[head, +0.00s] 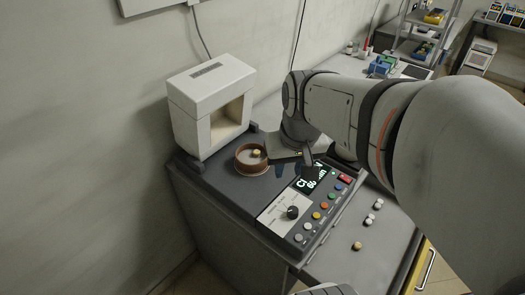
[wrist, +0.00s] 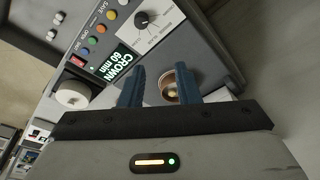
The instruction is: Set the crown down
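A small yellowish crown (head: 257,153) sits inside a round copper-brown dish (head: 250,166) on the dark top of the bench unit. My gripper (head: 293,168) is just right of the dish in the head view, partly hidden by my arm. In the wrist view my gripper's (wrist: 157,75) two blue fingers are apart, with nothing seen held between them. The dish (wrist: 164,84) shows beyond the fingers, partly covered by the right one. A pale golden shape, apparently the crown (wrist: 171,90), shows in it.
A white box with a square opening (head: 211,82) stands behind the dish. A control panel with a dial (head: 293,212), coloured buttons and a display reading "CROWN 60 min" (wrist: 120,62) lies in front. Several small pieces lie on the lower surface (head: 335,262) to the right.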

